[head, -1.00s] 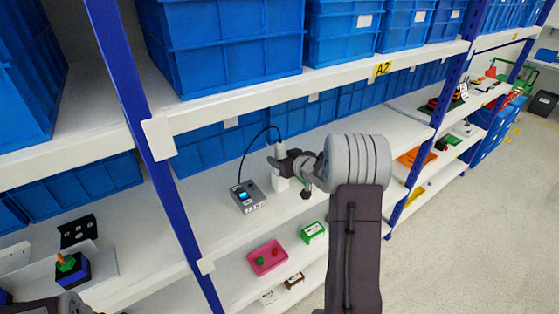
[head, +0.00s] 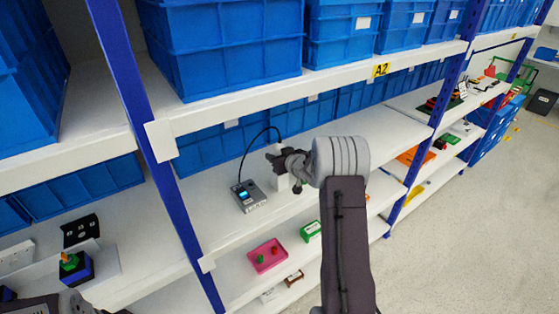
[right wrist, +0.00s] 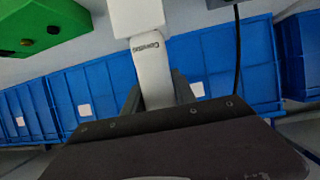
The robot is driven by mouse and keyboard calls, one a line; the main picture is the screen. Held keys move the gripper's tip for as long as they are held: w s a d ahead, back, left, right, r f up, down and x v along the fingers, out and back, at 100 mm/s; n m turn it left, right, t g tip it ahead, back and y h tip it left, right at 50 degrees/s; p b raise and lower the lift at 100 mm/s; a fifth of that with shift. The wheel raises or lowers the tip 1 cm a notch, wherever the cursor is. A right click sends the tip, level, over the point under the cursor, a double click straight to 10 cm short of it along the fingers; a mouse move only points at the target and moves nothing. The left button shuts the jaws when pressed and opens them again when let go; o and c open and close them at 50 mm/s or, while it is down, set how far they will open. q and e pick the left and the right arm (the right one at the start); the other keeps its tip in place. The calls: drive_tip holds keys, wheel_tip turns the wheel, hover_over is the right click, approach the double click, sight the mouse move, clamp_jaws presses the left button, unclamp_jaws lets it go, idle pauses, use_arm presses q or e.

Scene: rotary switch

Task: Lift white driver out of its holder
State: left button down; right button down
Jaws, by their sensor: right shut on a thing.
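The white driver (right wrist: 153,75) stands upright between the fingers of my right gripper (head: 272,158). In the right wrist view, dark lettering shows on its body, and the fingers lie on both sides of it. A white block (right wrist: 137,17), which looks like the holder, meets the end of the driver. I cannot tell how deep the driver sits in it. In the head view, the holder (head: 283,184) shows just below the gripper, and a dark cable runs from the driver's top. My left gripper is out of view; only part of that arm shows at the bottom left.
A grey control box (head: 249,196) with a lit display stands left of the holder, joined by the cable. Blue crates (head: 205,150) line the back. A shelf (head: 300,88) hangs above.

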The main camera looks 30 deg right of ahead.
drive_tip(key=shift+r, duration=0.1)
drive_tip(key=shift+w+r, duration=0.1)
drive_tip(key=shift+r, duration=0.25)
drive_tip(key=s+r, duration=0.1)
drive_tip(key=r, duration=0.2)
drive_tip(key=s+r+p, duration=0.1)
drive_tip(key=r, duration=0.3)
drive_tip(key=s+r+p, duration=0.1)
drive_tip(key=r, duration=0.2)
drive_tip(key=shift+s+r, duration=0.2)
drive_tip(key=shift+r, duration=0.15)
drive_tip(key=s+b, duration=0.1)
drive_tip(key=s, duration=1.3)
drive_tip(key=shift+s+r, duration=0.2)
drive_tip(key=shift+s, duration=0.2)
drive_tip(key=shift+a, duration=0.1)
drive_tip(key=c, duration=1.7)
unclamp_jaws()
drive_tip(key=shift+c, duration=0.2)
clamp_jaws()
